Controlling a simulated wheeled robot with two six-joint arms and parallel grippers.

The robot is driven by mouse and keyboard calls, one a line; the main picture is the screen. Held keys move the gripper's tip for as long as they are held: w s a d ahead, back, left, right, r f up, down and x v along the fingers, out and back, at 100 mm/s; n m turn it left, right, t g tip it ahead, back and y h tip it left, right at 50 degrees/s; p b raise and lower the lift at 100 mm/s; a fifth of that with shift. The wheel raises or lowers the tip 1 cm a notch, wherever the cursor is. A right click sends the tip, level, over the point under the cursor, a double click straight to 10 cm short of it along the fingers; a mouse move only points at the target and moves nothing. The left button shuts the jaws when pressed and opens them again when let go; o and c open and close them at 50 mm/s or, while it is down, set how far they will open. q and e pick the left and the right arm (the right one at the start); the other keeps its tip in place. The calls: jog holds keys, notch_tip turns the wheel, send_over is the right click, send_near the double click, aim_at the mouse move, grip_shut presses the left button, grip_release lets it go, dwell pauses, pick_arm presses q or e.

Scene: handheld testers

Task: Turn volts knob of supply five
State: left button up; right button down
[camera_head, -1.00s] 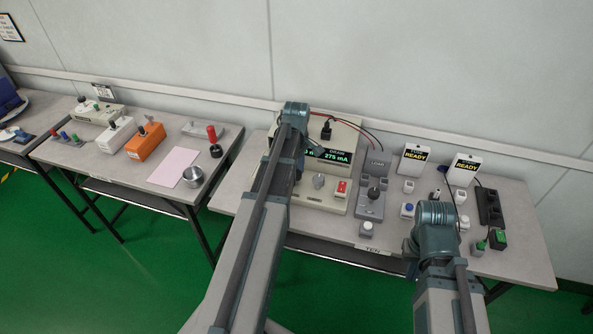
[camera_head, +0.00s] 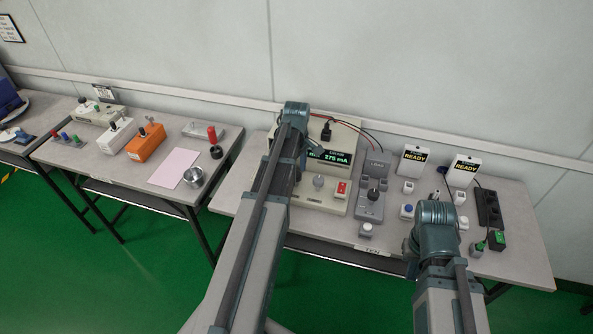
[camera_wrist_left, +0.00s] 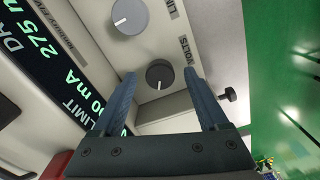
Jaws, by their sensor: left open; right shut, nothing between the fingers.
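The beige supply (camera_head: 345,135) stands on the right-hand bench, its display reading 275 mA. In the left wrist view, a dark round knob (camera_wrist_left: 160,74) with a white pointer line sits beside the VOLTS lettering. My left gripper (camera_wrist_left: 164,82) is open, one finger on each side of this knob, with gaps showing; I cannot tell its exact depth from the panel. In the head view my left arm hides this gripper and the volts knob. My right arm reaches in at lower right, and its own links hide its gripper.
A light grey knob (camera_wrist_left: 130,16) is close to the volts knob. Two READY signs (camera_head: 413,160) and several small devices fill the bench's right side. A pink sheet (camera_head: 175,168) lies on the left bench.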

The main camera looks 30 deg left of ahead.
aim_at(297, 174)
pick_arm(q)
notch_tip(297, 174, up, 13)
jog(key=p, duration=1.2)
jog(key=shift+p, duration=0.3)
pick_arm(e)
notch_tip(297, 174, up, 13)
pick_arm(q)
jog(key=shift+d, duration=0.1)
